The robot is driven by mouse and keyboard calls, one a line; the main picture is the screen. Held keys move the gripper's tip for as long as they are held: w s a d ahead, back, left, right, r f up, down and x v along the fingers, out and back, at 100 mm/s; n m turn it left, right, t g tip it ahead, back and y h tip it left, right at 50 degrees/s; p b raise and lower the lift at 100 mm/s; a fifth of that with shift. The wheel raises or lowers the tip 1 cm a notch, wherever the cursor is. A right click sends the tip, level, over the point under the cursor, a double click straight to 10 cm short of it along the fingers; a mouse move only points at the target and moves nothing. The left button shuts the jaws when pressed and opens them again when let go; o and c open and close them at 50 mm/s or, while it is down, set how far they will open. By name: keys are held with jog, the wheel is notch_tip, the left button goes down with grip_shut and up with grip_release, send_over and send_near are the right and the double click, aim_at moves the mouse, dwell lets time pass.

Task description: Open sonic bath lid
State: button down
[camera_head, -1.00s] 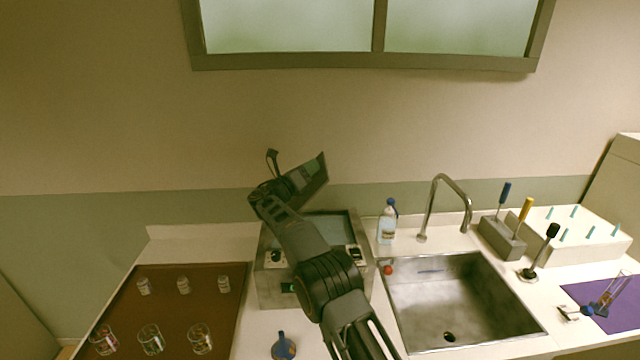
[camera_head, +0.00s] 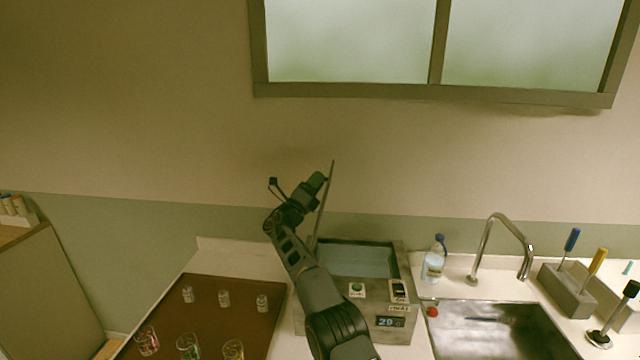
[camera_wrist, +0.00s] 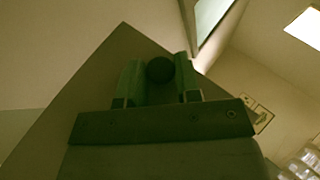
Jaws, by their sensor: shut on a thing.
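The sonic bath (camera_head: 400,262) is a grey box on the counter, with an open top showing a pale blue-grey basin, a small display and buttons on its front. Its lid (camera_head: 325,205) stands steeply raised at the left side of the bath, seen almost edge-on. My gripper (camera_head: 318,182) is at the upper part of the lid. In the wrist view, my gripper (camera_wrist: 160,80) has its two green fingers closed around a dark round knob (camera_wrist: 159,69) on the lid plate (camera_wrist: 110,75). My arm hides part of the bath's left front.
A brown tray (camera_head: 240,318) with several small jars and glasses lies left of the bath. To the right are a bottle (camera_head: 433,262), a curved faucet (camera_head: 497,228), a sink (camera_head: 500,335) and a grey holder (camera_head: 567,290) with tools. The wall is behind.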

dwell(0.3)
jog(key=c, duration=0.9)
grip_release()
jog(key=shift+o, duration=0.2)
jog(key=b+v, duration=0.8)
jog(key=v, duration=0.6)
